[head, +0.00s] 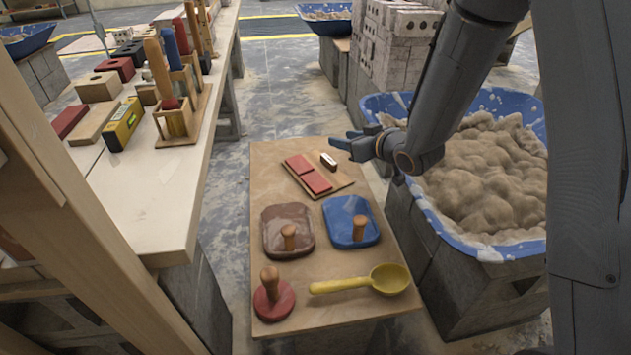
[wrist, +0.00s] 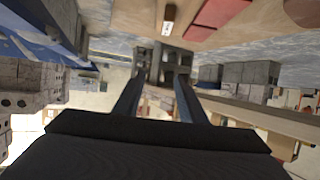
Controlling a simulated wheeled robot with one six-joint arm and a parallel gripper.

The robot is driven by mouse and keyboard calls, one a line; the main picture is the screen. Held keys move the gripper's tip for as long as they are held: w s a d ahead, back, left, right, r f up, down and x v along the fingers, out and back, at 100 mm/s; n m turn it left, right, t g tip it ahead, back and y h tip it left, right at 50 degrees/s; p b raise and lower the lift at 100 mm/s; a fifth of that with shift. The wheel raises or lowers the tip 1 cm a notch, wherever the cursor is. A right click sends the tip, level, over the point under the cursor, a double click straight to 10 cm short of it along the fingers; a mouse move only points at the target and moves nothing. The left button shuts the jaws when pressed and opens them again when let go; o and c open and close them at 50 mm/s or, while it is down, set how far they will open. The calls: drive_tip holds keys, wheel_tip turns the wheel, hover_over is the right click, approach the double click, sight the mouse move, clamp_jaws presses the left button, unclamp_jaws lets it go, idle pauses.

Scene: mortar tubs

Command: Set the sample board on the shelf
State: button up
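Part of the sample board (wrist: 186,33) shows at the top of that view. I cannot tell for certain which surface is the shelf; a wooden frame stands at the left.
The low table (head: 325,255) also holds a brown float (head: 272,237), a blue float (head: 341,212), a red round tool (head: 282,303) and a yellow scoop (head: 350,286). A blue mortar tub (head: 437,215) stands right. A cluttered bench (head: 160,195) and wooden post (head: 85,225) stand left.

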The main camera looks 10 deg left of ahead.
drive_tip(key=b, duration=0.3)
approach(329, 159)
drive_tip(key=x, duration=0.2)
drive_tip(key=shift+w+a, duration=0.1)
drive_tip(key=shift+w, duration=0.15)
drive_tip(key=shift+b+x, duration=0.35)
drive_tip(key=shift+x, duration=0.65)
drive_tip(key=shift+b+x, duration=1.05)
drive_tip(key=shift+x, duration=1.8)
drive_tip(key=shift+s+f, duration=0.1)
clamp_jaws()
